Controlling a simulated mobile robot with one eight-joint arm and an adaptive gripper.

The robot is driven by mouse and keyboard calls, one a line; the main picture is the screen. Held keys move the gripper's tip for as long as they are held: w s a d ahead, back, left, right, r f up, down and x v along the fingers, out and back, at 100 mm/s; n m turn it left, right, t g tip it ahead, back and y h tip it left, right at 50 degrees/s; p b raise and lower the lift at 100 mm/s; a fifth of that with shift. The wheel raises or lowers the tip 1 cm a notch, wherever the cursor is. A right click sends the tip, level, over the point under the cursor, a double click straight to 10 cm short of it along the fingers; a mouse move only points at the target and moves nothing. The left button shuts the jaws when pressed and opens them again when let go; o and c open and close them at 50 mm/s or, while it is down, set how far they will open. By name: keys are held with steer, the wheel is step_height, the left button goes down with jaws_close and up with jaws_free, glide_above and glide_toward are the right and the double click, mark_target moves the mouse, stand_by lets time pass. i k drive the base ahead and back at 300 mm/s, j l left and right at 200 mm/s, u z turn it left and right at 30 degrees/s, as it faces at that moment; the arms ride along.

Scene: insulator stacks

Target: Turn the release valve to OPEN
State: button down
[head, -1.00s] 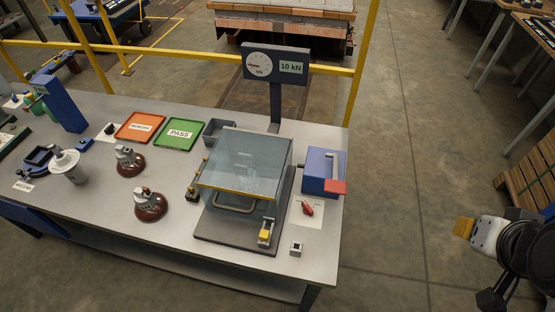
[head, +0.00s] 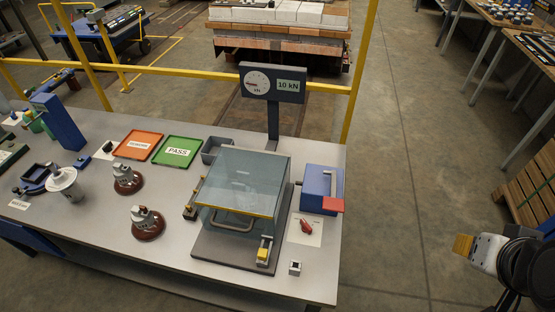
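The release valve is a small red lever knob (head: 306,227) on a pale plate (head: 301,238) at the right end of the bench. The plate's lettering is too small to read. The knob lies slanted, between the blue pump box (head: 318,190) and the bench's front right. My gripper (head: 463,245) shows only in part at the right edge, with a yellowish tip. It is well to the right of the bench, over the floor, apart from the valve. Its fingers cannot be made out as open or shut.
A clear-covered test press (head: 244,180) stands left of the valve. A gauge sign (head: 272,83) reading 10 kN rises behind it. A small grey block (head: 295,268) sits in front of the valve. The yellow rail (head: 180,72) runs behind the bench.

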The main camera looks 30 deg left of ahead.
mark_target(305, 228)
steer(key=u, duration=1.4)
